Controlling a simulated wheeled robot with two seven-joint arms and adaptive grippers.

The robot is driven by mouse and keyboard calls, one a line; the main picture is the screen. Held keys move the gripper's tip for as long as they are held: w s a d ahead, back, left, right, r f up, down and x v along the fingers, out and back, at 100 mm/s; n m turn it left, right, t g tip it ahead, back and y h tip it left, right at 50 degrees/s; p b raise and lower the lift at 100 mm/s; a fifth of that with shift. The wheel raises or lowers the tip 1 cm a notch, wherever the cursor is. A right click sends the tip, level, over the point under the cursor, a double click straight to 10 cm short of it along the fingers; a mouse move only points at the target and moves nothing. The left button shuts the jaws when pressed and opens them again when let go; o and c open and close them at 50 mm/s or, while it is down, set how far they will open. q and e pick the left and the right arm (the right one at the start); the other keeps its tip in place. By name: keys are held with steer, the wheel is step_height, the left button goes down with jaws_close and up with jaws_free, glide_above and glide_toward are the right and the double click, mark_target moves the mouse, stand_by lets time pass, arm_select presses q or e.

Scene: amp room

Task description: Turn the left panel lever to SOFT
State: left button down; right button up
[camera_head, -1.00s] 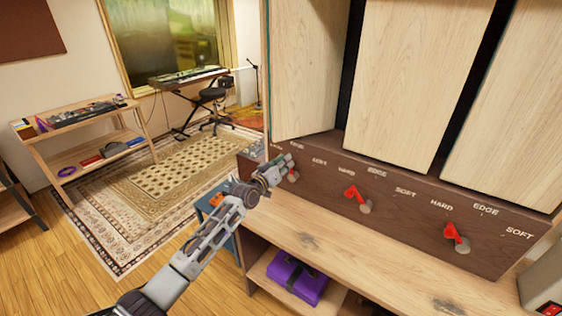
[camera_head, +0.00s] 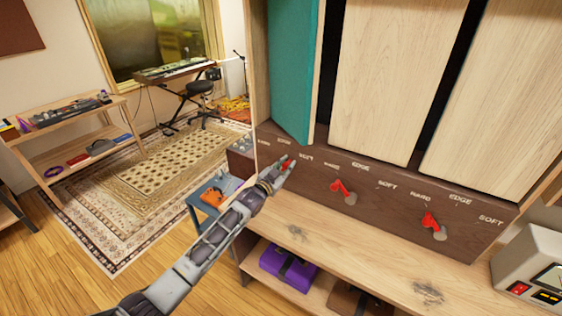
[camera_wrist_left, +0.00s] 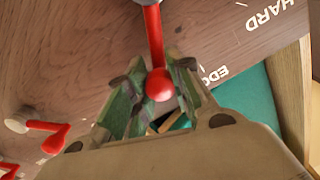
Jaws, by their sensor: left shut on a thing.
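The left panel lever (camera_head: 285,164) is red and sits at the left end of the brown label board (camera_head: 390,205). My left gripper (camera_head: 276,173) is shut on it and hides its base in the head view. In the left wrist view the lever's red shaft and ball (camera_wrist_left: 160,84) lie between the two fingers (camera_wrist_left: 152,95). The lever's red part shows just below and between the EDGE and SOFT labels; its exact angle is hard to tell. The left panel (camera_head: 292,75) above shows a teal face. My right gripper is not in view.
A middle red lever (camera_head: 341,189) and a right red lever (camera_head: 432,225) stand along the board, below wooden panels (camera_head: 385,80). A wooden shelf (camera_head: 340,255) lies below, with a purple case (camera_head: 288,268) under it. A grey meter box (camera_head: 535,270) stands at right.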

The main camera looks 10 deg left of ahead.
arm_select(q)
steer(key=shift+s+d+f+m, duration=0.2)
steer(key=shift+d+f+m, duration=0.25)
steer(key=shift+m, duration=0.4)
steer(key=shift+s+d+f+m, duration=0.15)
steer(key=shift+d+f+m, duration=0.3)
steer(key=shift+m, duration=0.4)
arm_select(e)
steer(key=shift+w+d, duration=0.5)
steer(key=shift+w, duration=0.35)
